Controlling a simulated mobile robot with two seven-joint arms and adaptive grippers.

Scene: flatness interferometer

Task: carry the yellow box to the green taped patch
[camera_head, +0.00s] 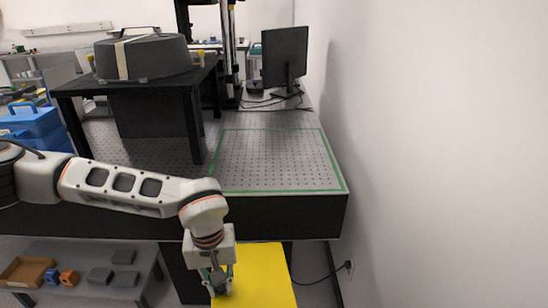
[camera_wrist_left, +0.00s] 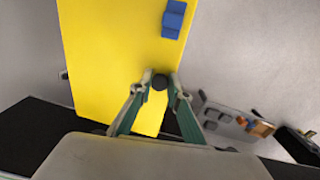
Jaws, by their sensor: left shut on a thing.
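The yellow box (camera_head: 265,275) is in front of the table's front edge and lower than the tabletop, cut off by the bottom of the head view. It fills much of the left wrist view (camera_wrist_left: 105,55). My left gripper (camera_head: 218,284) is at the box's left part; in the wrist view its fingertips (camera_wrist_left: 160,86) close around a dark round knob (camera_wrist_left: 160,82) on the box. A blue block-like part (camera_wrist_left: 173,18) shows on the same yellow face. The green taped patch (camera_head: 275,160) is an empty outlined area on the perforated tabletop, behind and above the box. My right gripper is not in view.
A black stand (camera_head: 140,87) with a grey case (camera_head: 145,57) stands left of the patch. A monitor (camera_head: 285,55) is behind it and a white wall is close on the right. A low shelf (camera_head: 85,265) with small blocks is at lower left.

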